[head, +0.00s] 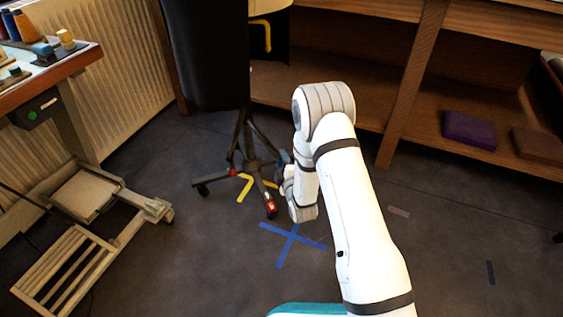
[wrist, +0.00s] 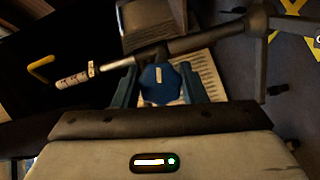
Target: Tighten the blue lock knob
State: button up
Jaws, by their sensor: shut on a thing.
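The blue lock knob (wrist: 160,86) shows in the wrist view as a lobed blue disc with a pale mark, in front of a dark metal tube. My gripper (wrist: 157,80) is shut on it, one blue-grey finger on each side. In the head view my gripper (head: 284,164) reaches low beside the black wheeled stand (head: 248,155) under a dark dress form (head: 208,50). The knob cannot be told apart from the gripper there.
A wooden shelf (head: 398,95) stands behind, with a purple folded cloth (head: 469,131). A wooden table (head: 60,72) and a pedal frame (head: 85,192) are at left. Blue tape (head: 291,243) marks the floor. The dark floor at right is mostly clear.

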jog(key=c, duration=0.3)
